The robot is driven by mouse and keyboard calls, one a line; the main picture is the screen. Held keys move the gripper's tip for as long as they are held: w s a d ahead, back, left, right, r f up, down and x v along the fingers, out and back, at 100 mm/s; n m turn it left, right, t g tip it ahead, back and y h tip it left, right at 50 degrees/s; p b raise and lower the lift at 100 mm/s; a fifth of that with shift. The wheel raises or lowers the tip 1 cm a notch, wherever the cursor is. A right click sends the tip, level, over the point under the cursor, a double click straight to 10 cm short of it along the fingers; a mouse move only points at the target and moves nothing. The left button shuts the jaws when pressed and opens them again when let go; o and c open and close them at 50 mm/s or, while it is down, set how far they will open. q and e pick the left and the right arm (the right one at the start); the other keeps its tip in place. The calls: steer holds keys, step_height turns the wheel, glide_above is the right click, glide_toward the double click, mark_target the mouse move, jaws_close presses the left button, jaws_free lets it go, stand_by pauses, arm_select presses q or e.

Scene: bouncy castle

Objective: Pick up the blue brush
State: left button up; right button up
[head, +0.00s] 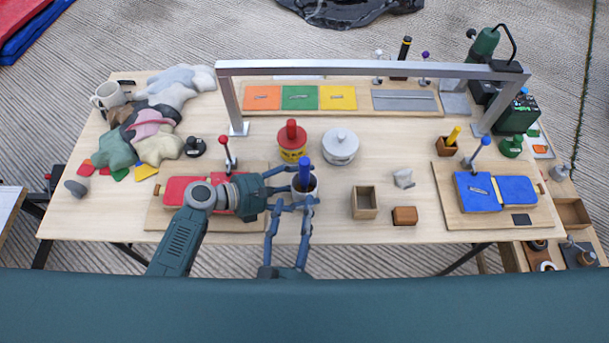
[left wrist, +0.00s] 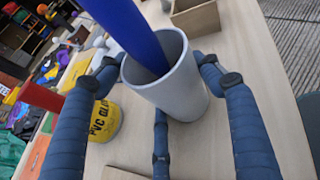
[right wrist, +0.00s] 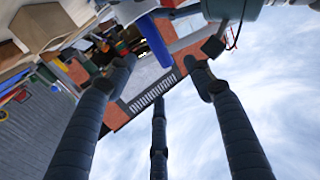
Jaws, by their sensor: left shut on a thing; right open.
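The blue brush (head: 304,172) stands in a small grey cup (head: 313,187) near the table's front middle. Only its blue handle shows; its lower end is hidden inside the cup. In the left wrist view the handle (left wrist: 130,30) leans in the cup (left wrist: 178,85). My left gripper (head: 291,186) is shut on the cup, with its fingers around the outside wall. My right gripper (head: 292,204) is open just in front of the cup, fingers pointing towards it. In the right wrist view the blue handle (right wrist: 156,42) shows between the spread fingers, which do not grip it.
A yellow glue can with a red lid (head: 292,142) and a white lidded pot (head: 340,146) stand behind the cup. A wooden box (head: 364,203) is to its right. A red box (head: 177,189) lies left, partly behind my arm. A grey metal frame (head: 360,68) spans the table.

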mark_target(307, 174)
steer(key=w, duration=0.3)
steer(key=w+d, duration=0.1)
steer(key=w, duration=0.3)
steer(key=w+d, duration=0.1)
steer(key=w, duration=0.3)
steer(key=shift+w+f, duration=0.25)
steer(key=shift+f, duration=0.15)
steer(key=shift+c, duration=0.3)
steer(key=c, duration=1.1)
